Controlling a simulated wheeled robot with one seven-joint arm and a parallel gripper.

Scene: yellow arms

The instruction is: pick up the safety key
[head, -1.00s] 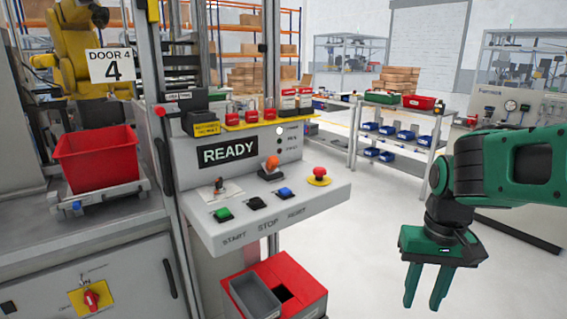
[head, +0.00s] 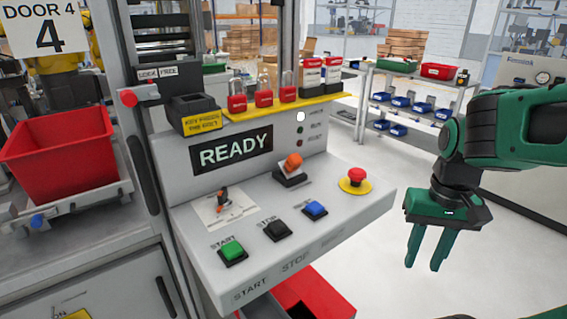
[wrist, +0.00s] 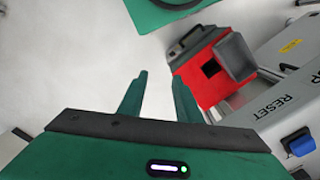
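A small orange and black key-like piece (head: 223,200) lies or stands on a white marked plate (head: 232,217) at the left of the control panel; it looks like the safety key. A larger orange-topped switch (head: 291,164) sits on a black base further back on the panel, and I cannot tell if it takes a key. My gripper (head: 427,264) hangs fingers down to the right of the panel, apart from it. Its two fingers are spread with nothing between them; the wrist view also shows the empty fingers (wrist: 161,82) above the floor. The key-like piece is not in the wrist view.
The panel carries green (head: 232,250), black (head: 277,230) and blue (head: 315,209) buttons and a red emergency stop (head: 356,176). Red padlocks (head: 264,98) stand on a yellow ledge behind. A red box (wrist: 205,75) is below the panel. Open floor lies right of the panel.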

